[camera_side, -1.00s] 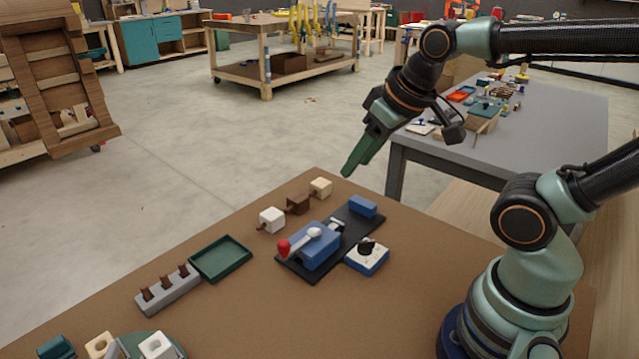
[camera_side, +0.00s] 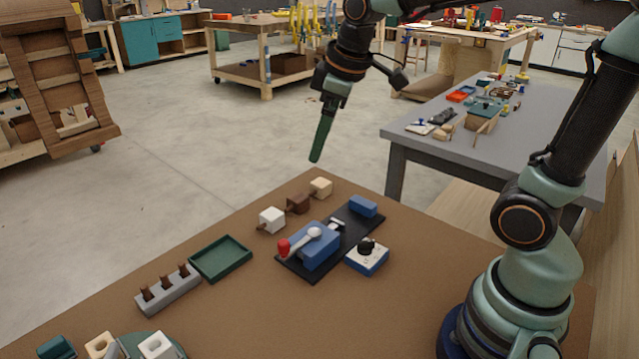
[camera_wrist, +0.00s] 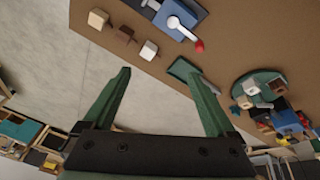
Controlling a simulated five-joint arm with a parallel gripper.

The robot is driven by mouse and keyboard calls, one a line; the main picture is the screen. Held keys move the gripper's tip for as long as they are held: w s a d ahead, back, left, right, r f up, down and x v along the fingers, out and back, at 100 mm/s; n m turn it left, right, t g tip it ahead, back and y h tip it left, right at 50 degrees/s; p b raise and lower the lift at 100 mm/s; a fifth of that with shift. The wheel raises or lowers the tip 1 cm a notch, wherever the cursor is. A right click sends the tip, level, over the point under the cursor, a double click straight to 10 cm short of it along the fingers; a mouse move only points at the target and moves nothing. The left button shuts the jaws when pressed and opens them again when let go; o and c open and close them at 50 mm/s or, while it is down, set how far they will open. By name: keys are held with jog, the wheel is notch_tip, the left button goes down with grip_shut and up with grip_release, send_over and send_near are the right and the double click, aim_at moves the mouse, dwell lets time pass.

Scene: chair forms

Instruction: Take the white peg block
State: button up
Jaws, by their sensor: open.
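The white peg block (camera_side: 272,219) stands on the brown table, first in a short row with a dark brown block (camera_side: 298,204) and a beige block (camera_side: 321,187). A small peg sticks out of its left side. In the wrist view the white peg block (camera_wrist: 149,50) shows beyond and between my green fingers. My gripper (camera_side: 318,155) hangs in the air above and behind the row, fingers pointing down. In the wrist view my gripper (camera_wrist: 164,88) is open and empty, clear of every block.
A clamp fixture with a red-knobbed lever (camera_side: 283,246) and a white-topped box with a black knob (camera_side: 367,257) stand right of the row. A green tray (camera_side: 221,259) and a grey rack with brown pegs (camera_side: 168,290) lie at left. The front table middle is clear.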

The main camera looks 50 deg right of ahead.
jog(key=w+f+n+g, duration=0.2)
jog(key=w+f+n, duration=0.4)
jog(key=w, duration=0.4)
jog(key=n+g, duration=0.2)
jog(key=n, duration=0.4)
send_near(272, 214)
notch_tip(272, 214, down, 10)
jog(key=shift+f, duration=0.25)
jog(key=c, duration=1.4)
jog(key=shift+c, duration=0.2)
jog(key=shift+r, duration=0.1)
